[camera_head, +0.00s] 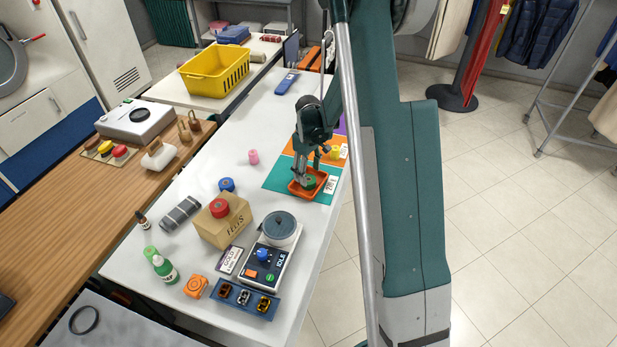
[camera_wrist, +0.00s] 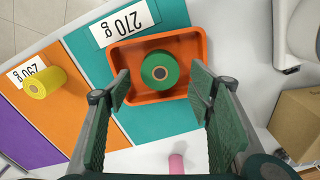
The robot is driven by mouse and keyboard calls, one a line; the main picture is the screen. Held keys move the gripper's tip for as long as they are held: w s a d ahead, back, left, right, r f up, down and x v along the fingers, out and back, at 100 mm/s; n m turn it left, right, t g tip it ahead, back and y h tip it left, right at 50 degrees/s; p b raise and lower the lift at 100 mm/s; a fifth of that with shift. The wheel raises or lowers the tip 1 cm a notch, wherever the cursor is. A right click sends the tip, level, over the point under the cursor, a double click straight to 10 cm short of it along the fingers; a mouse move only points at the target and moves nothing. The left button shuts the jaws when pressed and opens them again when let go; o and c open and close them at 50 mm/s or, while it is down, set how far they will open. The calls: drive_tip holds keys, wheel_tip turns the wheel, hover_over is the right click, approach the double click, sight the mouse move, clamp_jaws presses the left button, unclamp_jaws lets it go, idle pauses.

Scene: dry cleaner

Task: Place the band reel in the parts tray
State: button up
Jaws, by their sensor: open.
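In the head view the tray (camera_head: 294,189) sits on the teal mat, with the green reel (camera_head: 309,182) inside. My gripper (camera_wrist: 161,90) is open, its two green fingers apart and nothing between them that I can see as held. In the head view my gripper (camera_head: 305,168) is just above the tray, partly covering it. I cannot tell whether the fingers touch the tray's rim.
A yellow reel (camera_wrist: 39,82) stands on the orange mat by a 290 g card. A pink reel (camera_head: 253,157) is left of the tray. A cardboard box (camera_head: 222,225) with a red reel (camera_head: 219,208) and a device (camera_head: 268,260) stand nearer.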

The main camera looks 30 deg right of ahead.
wheel_tip(320, 180, up, 8)
drive_tip(key=shift+f, duration=0.25)
idle(0.5)
wheel_tip(320, 180, up, 12)
drive_tip(key=m+t, duration=0.1)
drive_tip(key=t, duration=0.1)
hover_over(308, 179)
drive_tip(key=s+a, duration=0.5)
drive_tip(key=s, duration=0.1)
drive_tip(key=s+a+r+t, duration=0.1)
drive_tip(key=s+a+r, duration=0.4)
drive_tip(key=s+r, duration=0.25)
drive_tip(key=s+a+r+m+t, duration=0.1)
drive_tip(key=s+a, duration=0.1)
drive_tip(key=s, duration=0.5)
drive_tip(key=s+a+r+m+t, duration=0.1)
drive_tip(key=s+a+r, duration=0.1)
drive_tip(key=s, duration=0.4)
drive_tip(key=s+a+r+m+t, duration=0.1)
drive_tip(key=s+a+r+t, duration=0.1)
drive_tip(key=s+a, duration=0.2)
drive_tip(key=shift+s+a+r, duration=0.15)
drive_tip(key=shift+s+r, duration=0.1)
drive_tip(key=shift+s, duration=1.6)
